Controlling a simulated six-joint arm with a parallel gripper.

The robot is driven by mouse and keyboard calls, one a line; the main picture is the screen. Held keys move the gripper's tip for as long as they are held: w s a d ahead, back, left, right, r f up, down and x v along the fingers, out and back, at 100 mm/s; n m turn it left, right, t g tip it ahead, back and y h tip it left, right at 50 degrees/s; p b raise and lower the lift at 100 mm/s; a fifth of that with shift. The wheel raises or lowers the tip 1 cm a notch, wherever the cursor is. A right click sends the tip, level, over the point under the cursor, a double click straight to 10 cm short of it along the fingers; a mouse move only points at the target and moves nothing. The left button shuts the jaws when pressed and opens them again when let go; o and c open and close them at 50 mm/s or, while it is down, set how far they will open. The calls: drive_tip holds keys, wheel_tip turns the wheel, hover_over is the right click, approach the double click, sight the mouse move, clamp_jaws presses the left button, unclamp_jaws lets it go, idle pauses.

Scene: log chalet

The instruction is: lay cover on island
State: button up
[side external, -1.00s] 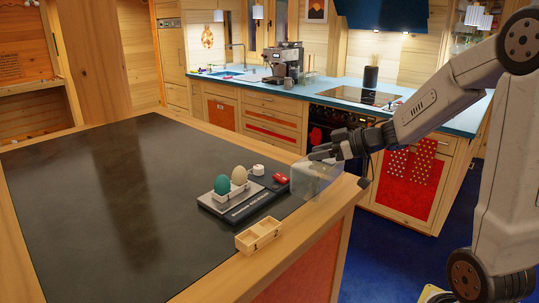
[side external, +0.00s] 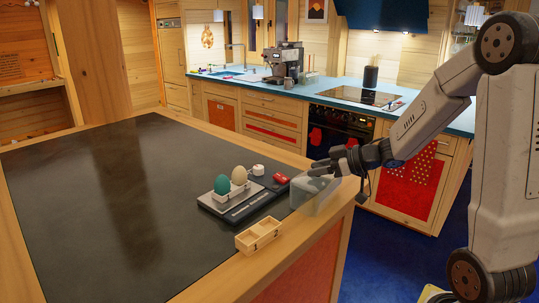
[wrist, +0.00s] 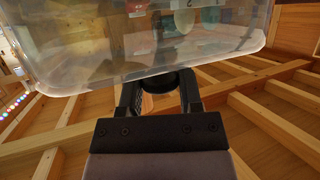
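The clear cover (side external: 316,196) is a see-through box with a dark round knob (wrist: 165,82). In the side view it is at the right edge of the dark-topped island (side external: 105,215), over or on the wooden rim; I cannot tell whether it touches. My gripper (side external: 322,166) is directly above it, and the cover hangs from it. In the wrist view my gripper (wrist: 160,95) has a finger on each side of the knob. The cover (wrist: 100,65) fills the upper part there, with blurred shapes showing through it.
Left of the cover, a dark stand (side external: 243,203) holds a teal egg (side external: 221,185) and a beige egg (side external: 239,176). A red item (side external: 280,178) and small white cup (side external: 258,170) are near it. A two-part wooden box (side external: 258,235) is in front. The island's left is clear.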

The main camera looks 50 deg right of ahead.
drive_tip(key=o, duration=0.4)
drive_tip(key=shift+r, duration=0.2)
drive_tip(key=shift+v, duration=6.05)
